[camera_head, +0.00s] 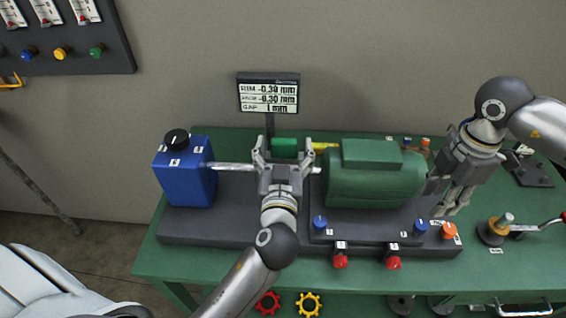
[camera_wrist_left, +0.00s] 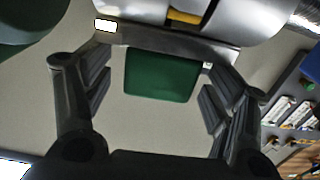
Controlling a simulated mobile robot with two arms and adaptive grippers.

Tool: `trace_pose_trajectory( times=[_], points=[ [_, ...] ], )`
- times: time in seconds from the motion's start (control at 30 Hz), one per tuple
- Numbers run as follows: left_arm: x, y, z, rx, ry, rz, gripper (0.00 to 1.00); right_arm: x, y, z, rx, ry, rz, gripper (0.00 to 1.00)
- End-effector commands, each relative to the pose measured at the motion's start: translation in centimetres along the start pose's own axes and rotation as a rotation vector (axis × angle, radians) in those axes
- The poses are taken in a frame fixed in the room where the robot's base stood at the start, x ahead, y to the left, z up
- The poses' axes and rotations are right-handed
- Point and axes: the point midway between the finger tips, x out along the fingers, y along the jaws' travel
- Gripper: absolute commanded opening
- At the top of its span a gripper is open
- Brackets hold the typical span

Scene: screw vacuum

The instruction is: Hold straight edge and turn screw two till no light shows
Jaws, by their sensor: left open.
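My left gripper (camera_head: 285,143) is open, with its fingers on either side of a green block (camera_head: 285,148). In the left wrist view the block (camera_wrist_left: 162,75) lies between the parted fingers, with gaps on both sides, against a grey bar (camera_wrist_left: 185,47) that may be the straight edge. Blue screw knobs (camera_head: 320,222) (camera_head: 420,227) and red screw knobs (camera_head: 340,261) (camera_head: 393,263) sit along the base's front; I cannot read which is two. My right gripper (camera_head: 452,208) points down beside the motor's right end, above the blue and orange (camera_head: 449,230) knobs; its opening is unclear.
The green motor (camera_head: 372,180) and blue pump (camera_head: 187,175) stand on a dark base (camera_head: 190,227) on the green table (camera_head: 150,255). A crank-like tool (camera_head: 540,226) lies at right.

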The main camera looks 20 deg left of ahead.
Motion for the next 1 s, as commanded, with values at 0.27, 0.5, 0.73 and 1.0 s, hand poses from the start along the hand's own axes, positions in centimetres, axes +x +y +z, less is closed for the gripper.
trace_pose_trajectory(
  times=[0.27,0.5,0.73,1.0],
  points=[
    [1.00,-0.05,0.01,0.000,-0.001,-0.001,0.79,0.00,0.00,0.00,0.000,0.000,0.000,0.36],
    [0.97,-0.05,0.00,0.000,-0.001,-0.001,0.67,0.00,0.00,0.00,0.000,0.000,0.000,0.36],
    [0.95,-0.04,0.00,0.000,-0.001,-0.001,0.37,0.00,0.00,0.00,0.000,0.000,0.000,0.36],
    [0.95,-0.04,0.01,0.000,-0.001,-0.001,0.23,0.00,0.00,0.00,0.000,0.000,0.000,0.36]
  ],
)
